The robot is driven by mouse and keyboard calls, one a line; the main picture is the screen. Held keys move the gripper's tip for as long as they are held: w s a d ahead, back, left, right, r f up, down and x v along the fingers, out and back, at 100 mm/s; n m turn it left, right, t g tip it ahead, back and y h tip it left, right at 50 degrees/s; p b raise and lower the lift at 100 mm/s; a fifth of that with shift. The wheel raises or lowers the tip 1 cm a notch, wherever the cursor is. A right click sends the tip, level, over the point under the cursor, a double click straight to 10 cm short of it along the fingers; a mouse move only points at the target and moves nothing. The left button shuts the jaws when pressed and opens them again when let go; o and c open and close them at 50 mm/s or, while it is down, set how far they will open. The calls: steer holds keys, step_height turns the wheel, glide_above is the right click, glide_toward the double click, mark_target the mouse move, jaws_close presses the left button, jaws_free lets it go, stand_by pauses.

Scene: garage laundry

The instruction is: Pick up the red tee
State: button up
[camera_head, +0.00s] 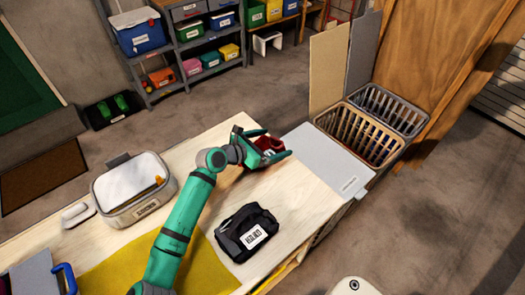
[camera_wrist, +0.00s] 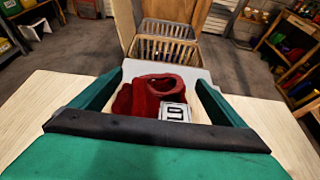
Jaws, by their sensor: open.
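The red tee (camera_head: 269,145) is a crumpled dark red garment with a white label, on the wooden table near its far right edge. In the wrist view the red tee (camera_wrist: 150,95) lies between the two green fingers of my gripper (camera_wrist: 152,100). My gripper (camera_head: 270,150) is open, with one finger on each side of the tee. I cannot tell whether the fingers touch the cloth. Part of the tee is hidden behind my gripper in the head view.
A black labelled garment (camera_head: 248,232) lies on the table (camera_head: 195,150) near a yellow cloth (camera_head: 205,265). A lidded container (camera_head: 132,190) stands at the left. A grey board (camera_head: 325,165) and two slatted baskets (camera_head: 365,135) are at the right. Shelves (camera_head: 190,45) stand behind.

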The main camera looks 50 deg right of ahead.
steer(key=shift+w+a, duration=0.1)
steer(key=shift+w, duration=0.05)
steer(key=shift+c, duration=0.5)
steer(key=shift+s+d, duration=0.25)
steer(key=shift+s, duration=0.05)
steer(key=c, duration=1.4)
steer(key=shift+w+a, duration=0.3)
steer(key=shift+a, duration=0.2)
steer(key=shift+s+d, duration=0.1)
steer(key=shift+s, duration=0.05)
steer(key=shift+c, duration=0.3)
